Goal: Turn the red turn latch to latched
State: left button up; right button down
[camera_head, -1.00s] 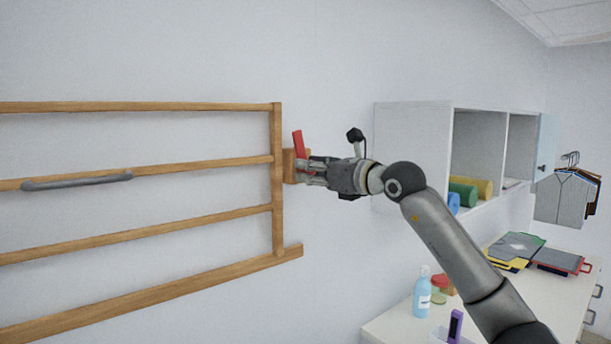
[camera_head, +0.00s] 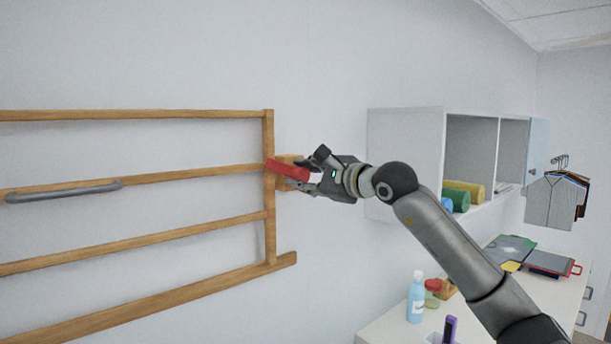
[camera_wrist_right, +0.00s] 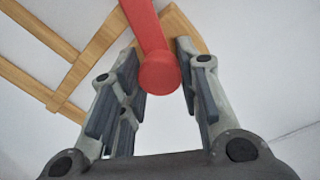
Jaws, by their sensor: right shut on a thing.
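The red turn latch (camera_head: 286,170) is mounted on a small wooden block (camera_head: 284,184) on the wall, beside the right post of the wooden rail frame (camera_head: 269,226). Its bar lies nearly level, tilted slightly, with its left end across the post. My right gripper (camera_head: 309,173) is at the latch's right end, shut on it, one finger above and one below. In the right wrist view the latch (camera_wrist_right: 145,27) shows its round red end between the fingers (camera_wrist_right: 159,66), and its bar runs up away from me. My left gripper is not in view.
A grey handle (camera_head: 64,191) sits on a rail at left. A white wall shelf (camera_head: 405,160) with rolls stands behind my right arm. Below, a counter (camera_head: 385,332) holds a blue bottle (camera_head: 416,300), jars and folders. Clothes hang at far right.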

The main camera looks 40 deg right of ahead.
jog(key=shift+f+n, duration=0.1)
jog(key=shift+n, duration=1.9)
jog(key=shift+h, duration=0.3)
jog(key=c, duration=1)
grip_release()
jog(key=shift+c, duration=0.2)
jog(key=shift+s, duration=0.1)
jog(key=s+r, duration=0.1)
jog(key=s, duration=1)
jog(key=shift+s+d, duration=0.4)
jog(key=shift+d, duration=0.05)
